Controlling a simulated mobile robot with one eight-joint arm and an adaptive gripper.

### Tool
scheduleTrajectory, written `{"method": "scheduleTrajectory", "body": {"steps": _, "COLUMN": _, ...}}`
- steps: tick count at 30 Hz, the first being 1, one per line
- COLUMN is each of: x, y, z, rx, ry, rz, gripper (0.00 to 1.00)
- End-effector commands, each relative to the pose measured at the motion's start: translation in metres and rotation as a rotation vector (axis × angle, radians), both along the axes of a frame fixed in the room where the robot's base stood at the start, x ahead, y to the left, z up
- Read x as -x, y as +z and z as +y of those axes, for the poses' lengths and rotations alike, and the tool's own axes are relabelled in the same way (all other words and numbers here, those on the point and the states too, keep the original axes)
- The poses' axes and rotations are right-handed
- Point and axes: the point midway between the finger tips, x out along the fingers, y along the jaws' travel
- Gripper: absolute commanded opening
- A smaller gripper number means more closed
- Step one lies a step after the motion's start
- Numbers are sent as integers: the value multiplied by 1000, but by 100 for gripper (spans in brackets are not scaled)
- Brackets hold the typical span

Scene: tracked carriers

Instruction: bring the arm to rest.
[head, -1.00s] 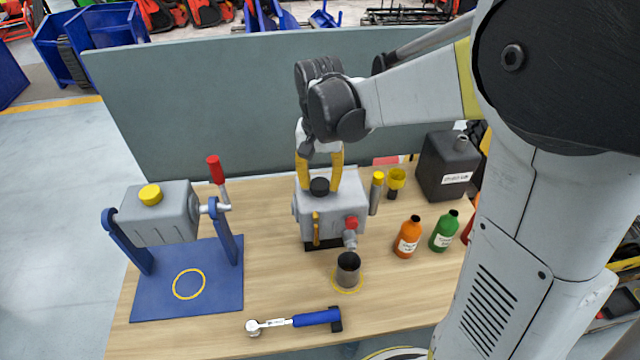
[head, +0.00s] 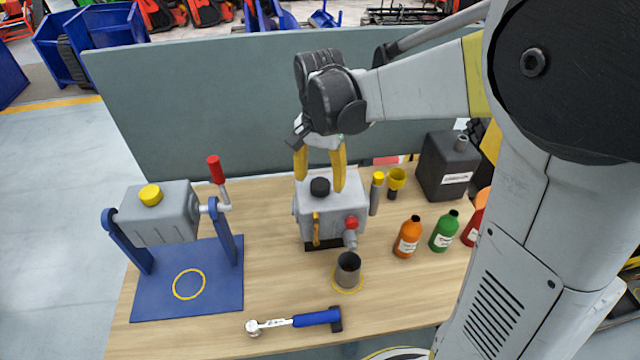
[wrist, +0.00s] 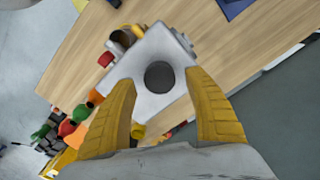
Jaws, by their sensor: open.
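My gripper (head: 321,166) has two yellow fingers and is above the grey box with the black cap (head: 320,187) on the table. The fingers are spread and nothing is between them. In the wrist view my gripper (wrist: 166,100) is open, with the grey box (wrist: 158,98) and its round black cap (wrist: 160,75) seen beyond and between the fingers. The fingertips look a little above the box top; whether they touch it I cannot tell.
Orange (head: 407,238) and green (head: 444,232) bottles and a black canister (head: 447,168) stand right. A tilting grey tank (head: 160,213) stands left. A grey-green panel (head: 200,110) rises behind.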

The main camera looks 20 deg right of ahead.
Motion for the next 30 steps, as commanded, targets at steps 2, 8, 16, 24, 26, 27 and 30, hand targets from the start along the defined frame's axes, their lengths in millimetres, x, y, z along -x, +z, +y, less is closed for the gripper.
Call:
{"method": "scheduleTrajectory", "body": {"steps": 2, "x": 0, "y": 15, "z": 0, "rx": 0, "ry": 0, "rz": 0, "gripper": 62}}
{"method": "scheduleTrajectory", "body": {"steps": 8, "x": 0, "y": 61, "z": 0, "rx": 0, "ry": 0, "rz": 0, "gripper": 62}}
{"method": "scheduleTrajectory", "body": {"steps": 16, "x": 0, "y": 102, "z": 0, "rx": 0, "ry": -1, "rz": 0, "gripper": 62}}
{"method": "scheduleTrajectory", "body": {"steps": 24, "x": 6, "y": 105, "z": 0, "rx": 0, "ry": 23, "rz": -20, "gripper": 62}}
{"method": "scheduleTrajectory", "body": {"steps": 26, "x": 15, "y": 101, "z": 0, "rx": 1, "ry": 59, "rz": -51, "gripper": 62}}
{"method": "scheduleTrajectory", "body": {"steps": 27, "x": 23, "y": 97, "z": 0, "rx": 3, "ry": 93, "rz": -80, "gripper": 62}}
{"method": "scheduleTrajectory", "body": {"steps": 30, "x": 49, "y": 83, "z": 0, "rx": 17, "ry": 212, "rz": -179, "gripper": 62}}
